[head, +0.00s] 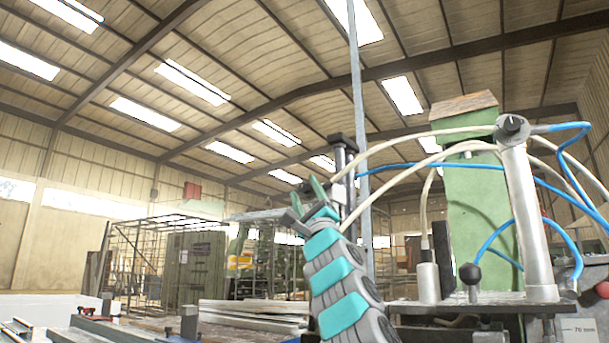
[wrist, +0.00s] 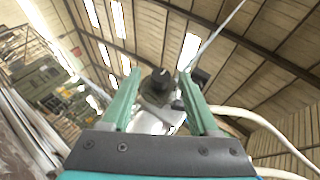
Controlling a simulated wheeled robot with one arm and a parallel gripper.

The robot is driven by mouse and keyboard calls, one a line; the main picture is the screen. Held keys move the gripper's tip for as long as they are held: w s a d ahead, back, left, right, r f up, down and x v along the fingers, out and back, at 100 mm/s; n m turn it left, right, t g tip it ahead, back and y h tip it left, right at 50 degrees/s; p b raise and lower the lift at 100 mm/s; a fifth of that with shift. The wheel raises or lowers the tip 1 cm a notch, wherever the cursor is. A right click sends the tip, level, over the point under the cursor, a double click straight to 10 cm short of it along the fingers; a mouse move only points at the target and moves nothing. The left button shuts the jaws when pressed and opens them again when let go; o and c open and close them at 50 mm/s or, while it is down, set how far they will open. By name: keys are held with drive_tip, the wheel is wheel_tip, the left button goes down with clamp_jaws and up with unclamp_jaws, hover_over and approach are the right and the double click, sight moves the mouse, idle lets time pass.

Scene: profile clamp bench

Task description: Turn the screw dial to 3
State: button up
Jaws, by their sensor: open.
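A black screw dial (head: 512,127) with a light pointer mark sits on top of an upright silver cylinder (head: 527,215) at the right of the head view. I cannot read its scale or setting. My gripper (head: 307,196), with green fingers on a teal and grey arm, points upward left of the dial and stands apart from it in that view. In the wrist view a black knob (wrist: 160,81), seemingly the same dial, shows between the open fingers (wrist: 159,98), beyond them. Nothing is held.
A green column (head: 472,205) stands behind the cylinder. White and blue hoses (head: 440,134) arch across from the dial's top. Metal profiles (head: 255,312) lie at the left.

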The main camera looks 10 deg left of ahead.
drive_tip(key=shift+w+a+r+p, duration=0.15)
drive_tip(key=shift+w+r+p, duration=0.25)
drive_tip(key=shift+r+p, duration=0.15)
drive_tip(key=shift+c, duration=0.2)
clamp_jaws()
